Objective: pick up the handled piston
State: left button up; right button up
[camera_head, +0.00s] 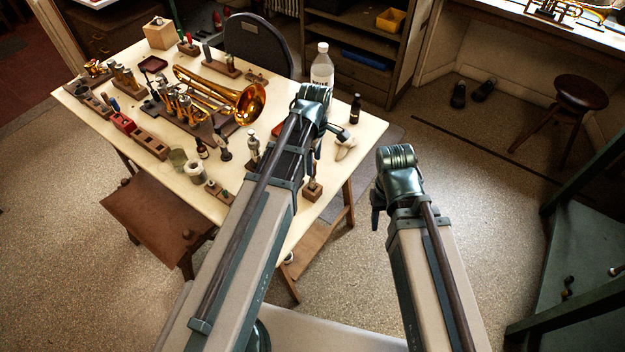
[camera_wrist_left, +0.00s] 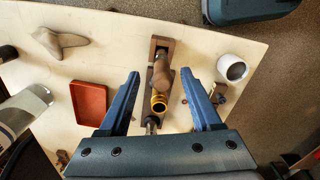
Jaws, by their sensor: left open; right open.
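The piece I take to be the handled piston (camera_wrist_left: 159,103) shows in the left wrist view, with a brown wooden handle, a brass ring and a grey metal part. It is at a narrow wooden block (camera_wrist_left: 160,50); whether it stands or lies in it is hard to tell. A small wooden block (camera_head: 312,190), likely the same one, shows in the head view near the table's right edge. My left gripper (camera_wrist_left: 160,76) is open above the piece, one blue finger on each side, with nothing gripped. My right gripper (camera_head: 379,198) hangs off the table's right side; its fingers are mostly hidden.
A red tray (camera_wrist_left: 89,103), a pale lumpy piece (camera_wrist_left: 58,42) and a white cup (camera_wrist_left: 232,68) surround the block on the cream table (camera_head: 360,120). A clear bottle (camera_head: 322,68) and a dark bottle (camera_head: 355,108) stand beyond my left arm. A brass horn (camera_head: 245,103) lies farther left.

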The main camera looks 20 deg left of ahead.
aim_at(313, 178)
pick_arm(q)
notch_tip(313, 178, down, 4)
jog(key=b, duration=0.3)
jog(key=shift+s+a+f, duration=0.15)
grip_shut()
